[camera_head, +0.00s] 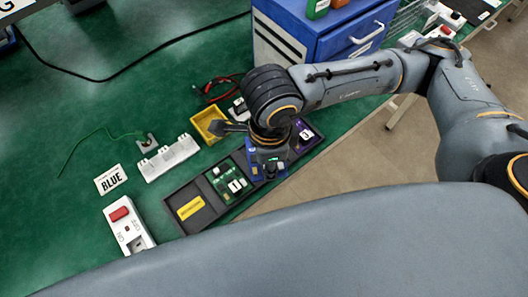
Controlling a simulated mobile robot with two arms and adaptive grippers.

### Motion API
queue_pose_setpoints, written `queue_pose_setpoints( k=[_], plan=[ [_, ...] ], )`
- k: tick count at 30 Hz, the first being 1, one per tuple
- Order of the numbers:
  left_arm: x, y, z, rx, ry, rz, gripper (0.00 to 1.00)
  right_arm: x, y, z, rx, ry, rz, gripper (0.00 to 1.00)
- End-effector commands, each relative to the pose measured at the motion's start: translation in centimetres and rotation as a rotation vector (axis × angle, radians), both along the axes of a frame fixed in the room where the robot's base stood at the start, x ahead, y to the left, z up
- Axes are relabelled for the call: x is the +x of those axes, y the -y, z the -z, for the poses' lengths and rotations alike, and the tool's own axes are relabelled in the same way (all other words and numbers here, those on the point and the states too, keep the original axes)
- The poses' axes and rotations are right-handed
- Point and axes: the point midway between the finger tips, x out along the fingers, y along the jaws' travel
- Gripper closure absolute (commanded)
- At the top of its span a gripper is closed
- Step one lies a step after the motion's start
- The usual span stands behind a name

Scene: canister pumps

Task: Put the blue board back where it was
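The blue board (255,167) shows at the long dark tray (175,216), between the green board (225,183) and the purple board (302,136). My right arm comes in from the right, and its gripper (267,143) points down right over the blue board, covering part of it. The fingertips are hidden by the wrist, so I cannot tell whether they grip the board or whether it is fully seated. My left gripper is out of view.
A yellow bin (208,125) stands just behind the tray. A white strip (168,158) and a white switch box with a red button (129,225) lie to the left. A blue drawer cabinet (320,35) stands behind my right arm. The table's left part is mostly clear.

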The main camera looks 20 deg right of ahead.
Motion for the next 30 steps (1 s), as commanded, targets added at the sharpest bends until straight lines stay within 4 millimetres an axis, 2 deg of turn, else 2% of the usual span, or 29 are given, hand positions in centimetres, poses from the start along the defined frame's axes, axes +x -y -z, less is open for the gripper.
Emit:
queue_pose_setpoints(
  k=[6,12,15,20,23,25,30],
  plan=[
    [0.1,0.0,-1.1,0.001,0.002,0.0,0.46,-2.2,-2.6,-0.5,0.002,-0.004,0.435,1.0],
    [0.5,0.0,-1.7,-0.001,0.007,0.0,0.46,-3.9,-4.5,-1.0,0.0,-0.003,0.8,1.0],
    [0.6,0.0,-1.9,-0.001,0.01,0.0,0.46,-4.6,-5.2,-1.2,0.0,-0.003,0.931,1.0],
    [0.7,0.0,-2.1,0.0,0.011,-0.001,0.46,-5.0,-5.7,-1.3,0.001,-0.001,1.052,1.0],
    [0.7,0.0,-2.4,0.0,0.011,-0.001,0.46,-4.3,-5.5,-1.1,-0.003,-0.001,1.08,1.0],
    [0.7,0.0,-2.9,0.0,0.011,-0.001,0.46,-3.2,-5.0,-0.6,-0.006,0.001,1.088,1.0],
    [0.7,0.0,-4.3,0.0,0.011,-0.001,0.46,0.7,-3.6,1.0,-0.006,0.002,1.089,1.0]
  ],
)
